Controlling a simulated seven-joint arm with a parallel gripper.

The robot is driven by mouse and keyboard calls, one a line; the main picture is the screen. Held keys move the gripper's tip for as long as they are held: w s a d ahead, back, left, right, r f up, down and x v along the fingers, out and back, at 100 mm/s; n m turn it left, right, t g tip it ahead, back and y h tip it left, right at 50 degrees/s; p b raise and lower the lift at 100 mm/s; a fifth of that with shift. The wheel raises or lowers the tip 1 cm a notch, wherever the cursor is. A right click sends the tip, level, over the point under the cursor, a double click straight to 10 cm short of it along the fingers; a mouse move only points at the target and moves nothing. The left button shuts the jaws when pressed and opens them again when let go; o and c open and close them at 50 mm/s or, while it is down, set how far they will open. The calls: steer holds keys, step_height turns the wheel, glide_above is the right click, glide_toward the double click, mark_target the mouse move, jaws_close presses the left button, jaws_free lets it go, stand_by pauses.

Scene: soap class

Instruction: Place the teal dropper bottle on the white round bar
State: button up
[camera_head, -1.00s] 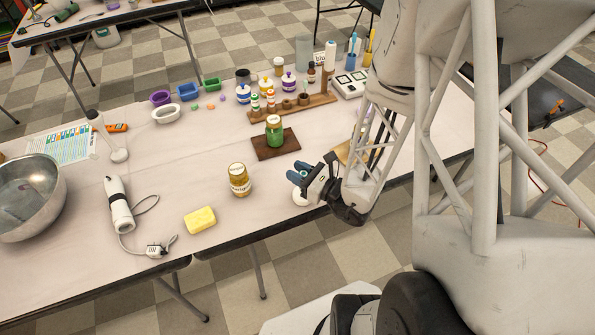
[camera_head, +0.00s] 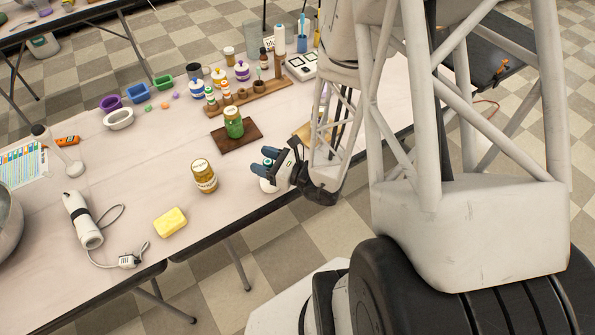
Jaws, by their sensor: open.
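My gripper (camera_head: 264,165) is open above the front edge of the table, its two dark blue fingers pointing left. A small teal patch, likely the teal dropper bottle (camera_head: 268,161), shows between the fingers. Most of it is hidden by the fingers. The white round bar (camera_head: 267,186) lies on the table just below the fingers, partly covered by the gripper. The bottle seems to be over the bar, but I cannot tell whether they touch.
An amber jar (camera_head: 204,176) stands left of my gripper, with a yellow sponge-like block (camera_head: 170,221) nearer the edge. A green jar (camera_head: 233,123) stands on a dark board (camera_head: 246,141) behind. A wooden rack (camera_head: 263,97) and several bottles stand farther back. Open table lies left of the amber jar.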

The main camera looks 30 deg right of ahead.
steer(key=v, duration=1.1)
stand_by(0.8)
steer(key=shift+s+d, duration=0.1)
steer(key=shift+s, duration=0.05)
stand_by(0.9)
steer(key=s+a+r+n+g+y, duration=0.1)
steer(key=s+a+r+n+g, duration=0.1)
steer(key=a+r+n+g, duration=1.2)
steer(key=s+d+r+n+h, duration=0.1)
steer(key=d+r+n+h, duration=0.1)
steer(key=r+n+h, duration=0.3)
steer(key=s+d+r+n+t+h, duration=0.1)
steer(key=r+n+h, duration=0.5)
steer(key=r+n, duration=0.4)
steer(key=shift+s+d+t, duration=0.25)
steer(key=shift+d+t, duration=0.05)
steer(key=shift+d, duration=0.1)
